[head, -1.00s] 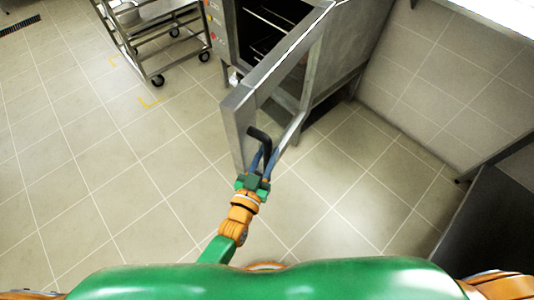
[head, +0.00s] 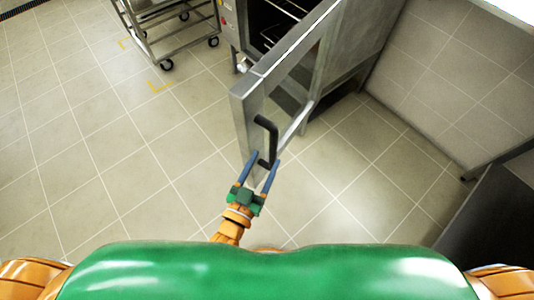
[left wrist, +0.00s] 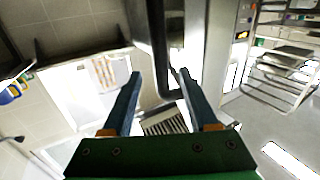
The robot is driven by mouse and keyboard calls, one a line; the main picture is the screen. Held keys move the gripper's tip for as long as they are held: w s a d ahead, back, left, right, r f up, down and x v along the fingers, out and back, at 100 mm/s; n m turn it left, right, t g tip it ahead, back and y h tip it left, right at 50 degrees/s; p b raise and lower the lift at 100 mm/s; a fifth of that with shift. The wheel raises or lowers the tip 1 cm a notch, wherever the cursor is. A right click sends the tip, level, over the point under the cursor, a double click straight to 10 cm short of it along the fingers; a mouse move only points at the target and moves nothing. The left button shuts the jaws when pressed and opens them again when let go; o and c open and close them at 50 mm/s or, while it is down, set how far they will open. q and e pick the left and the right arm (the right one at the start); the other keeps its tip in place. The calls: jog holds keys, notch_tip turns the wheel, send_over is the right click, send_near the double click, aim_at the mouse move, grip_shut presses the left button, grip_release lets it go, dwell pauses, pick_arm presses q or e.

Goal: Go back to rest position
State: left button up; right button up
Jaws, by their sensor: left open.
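The oven door (head: 243,120) stands swung open, with a dark bar handle (head: 268,133) on its outer face. My left gripper (head: 263,158) is open, its two blue fingers spread at the lower end of the handle. In the left wrist view the fingers (left wrist: 160,78) also show apart, with the dark handle (left wrist: 158,45) beyond and between them. I cannot tell whether a finger touches the handle. My right gripper is out of view; only orange parts of my arms show at the lower corners.
The oven (head: 262,25) with wire racks is behind the door. A wheeled metal rack (head: 170,28) stands at the upper left. A dark counter or cabinet side (head: 490,225) is at the lower right. Tiled floor is clear to the left of the door.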

pick_arm(q)
jog(key=shift+f, duration=0.25)
jog(key=s+a+f+n+g+y+p, duration=0.1)
jog(key=s+a+f+g+y+p, duration=0.3)
jog(key=s+a+f, duration=0.4)
jog(key=s+a+f+g+y+p, duration=0.1)
jog(key=s+a+f+g+p, duration=0.3)
jog(key=s+f+g, duration=0.45)
jog(key=s+a+f+n+g+y+p, duration=0.1)
jog(key=s+a+f+g+y, duration=0.1)
jog(key=s, duration=0.8)
jog(key=a+f+g, duration=0.1)
jog(key=a+f, duration=0.1)
jog(key=a, duration=0.1)
jog(key=shift+a, duration=0.2)
